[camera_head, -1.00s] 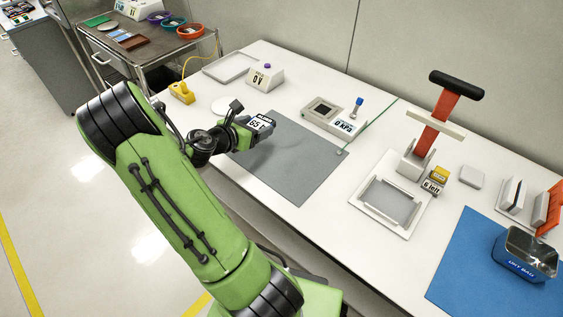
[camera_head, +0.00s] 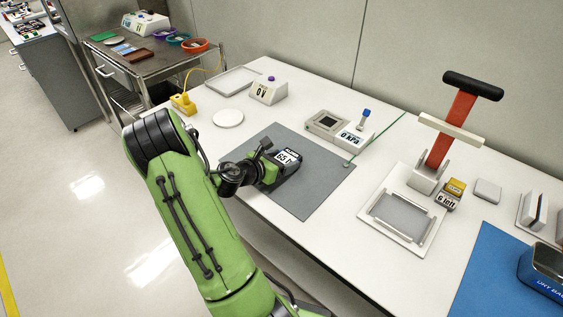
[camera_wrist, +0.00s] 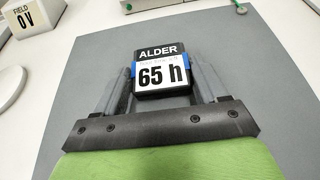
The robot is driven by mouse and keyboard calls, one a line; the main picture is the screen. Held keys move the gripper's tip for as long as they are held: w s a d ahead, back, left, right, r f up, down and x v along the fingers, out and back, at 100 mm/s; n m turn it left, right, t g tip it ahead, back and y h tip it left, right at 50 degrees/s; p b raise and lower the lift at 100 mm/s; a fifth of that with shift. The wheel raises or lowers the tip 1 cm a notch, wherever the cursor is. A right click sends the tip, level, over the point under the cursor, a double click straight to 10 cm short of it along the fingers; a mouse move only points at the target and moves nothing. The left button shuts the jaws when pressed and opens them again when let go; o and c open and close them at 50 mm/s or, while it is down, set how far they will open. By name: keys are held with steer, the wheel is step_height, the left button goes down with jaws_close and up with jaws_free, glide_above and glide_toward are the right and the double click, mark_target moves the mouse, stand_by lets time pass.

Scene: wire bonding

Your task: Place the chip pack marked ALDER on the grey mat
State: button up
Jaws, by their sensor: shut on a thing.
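The chip pack marked ALDER (camera_wrist: 161,72) is a dark box with a white "65 h" label and blue edges. It shows in the head view (camera_head: 288,157) over the upper middle of the grey mat. My gripper (camera_wrist: 162,80) is shut on it, with one finger on each side. The grey mat (camera_head: 318,190) lies flat on the white bench and also fills much of the wrist view (camera_wrist: 75,85). The pack is at or just above the mat; I cannot tell whether its underside touches.
A white round disc (camera_head: 228,118) and a FIELD 0 V box (camera_head: 268,90) stand left and behind. A gauge reading 0 kPa (camera_head: 349,138) stands behind the mat. A white framed plate (camera_head: 402,220) and a red-handled press (camera_head: 450,130) are to the right. The mat's front is clear.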

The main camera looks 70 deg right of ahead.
steer(key=shift+f, duration=0.1)
steer(key=o, duration=1)
steer(key=shift+o, duration=0.2)
steer(key=shift+r, duration=0.25)
steer(key=p+v, duration=0.3)
steer(key=v, duration=0.9)
